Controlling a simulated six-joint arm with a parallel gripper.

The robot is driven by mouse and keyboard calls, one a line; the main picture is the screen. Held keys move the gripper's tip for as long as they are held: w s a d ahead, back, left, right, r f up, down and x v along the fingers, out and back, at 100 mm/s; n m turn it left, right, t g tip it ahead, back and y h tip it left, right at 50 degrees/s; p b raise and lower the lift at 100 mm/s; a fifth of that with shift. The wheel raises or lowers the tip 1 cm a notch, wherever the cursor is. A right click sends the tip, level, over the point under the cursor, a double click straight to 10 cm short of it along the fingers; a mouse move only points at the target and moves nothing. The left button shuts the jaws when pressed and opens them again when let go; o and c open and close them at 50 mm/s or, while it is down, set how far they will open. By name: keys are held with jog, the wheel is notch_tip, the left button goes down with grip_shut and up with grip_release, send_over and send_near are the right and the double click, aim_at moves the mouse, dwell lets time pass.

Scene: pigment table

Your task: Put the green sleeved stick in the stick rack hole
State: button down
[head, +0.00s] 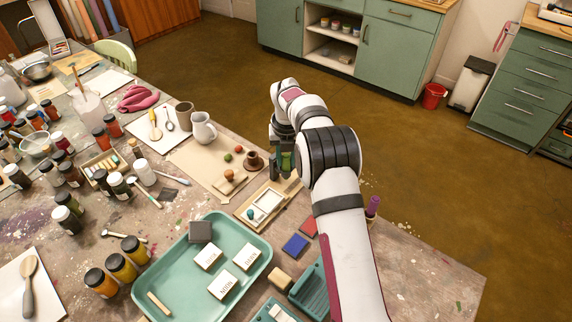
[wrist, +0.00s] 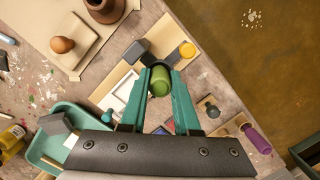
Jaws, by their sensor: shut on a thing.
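My gripper (head: 284,160) is over the right side of the table. In the wrist view, its two teal fingers (wrist: 159,72) are shut on the green sleeved stick (wrist: 159,82), which I see nearly end-on between the tips. In the head view the green stick (head: 287,161) shows partly, behind the fingers. A purple stick (wrist: 256,139) stands to the lower right in the wrist view, at a tan wooden piece (wrist: 231,125) that may be the stick rack. The purple stick also shows in the head view (head: 373,204). I cannot make out an empty rack hole.
A wooden tray with a white dish (head: 265,204) lies just below the gripper. A teal tray (head: 190,262) with labelled white blocks is at front left. A red pad (head: 308,225) and blue pad (head: 295,245) lie nearby. Cups and a jug (head: 203,128) stand behind left.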

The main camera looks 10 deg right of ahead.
notch_tip(320, 180, up, 8)
jog(key=shift+r, duration=0.2)
jog(key=s+d, duration=0.7)
jog(key=d, duration=0.4)
jog(key=shift+n, duration=0.4)
jog(key=shift+s+d+f, duration=1)
jog(key=shift+s+f, duration=0.1)
jog(key=shift+s, duration=0.8)
jog(key=shift+s+d+f, duration=1.05)
jog(key=shift+s+f, duration=0.1)
jog(key=shift+s, duration=0.7)
jog(key=shift+s+d+f, duration=1)
jog(key=shift+s+f, duration=0.1)
jog(key=shift+s, duration=0.8)
jog(key=shift+f, duration=0.1)
jog(key=shift+f, duration=0.9)
jog(key=shift+f, duration=0.1)
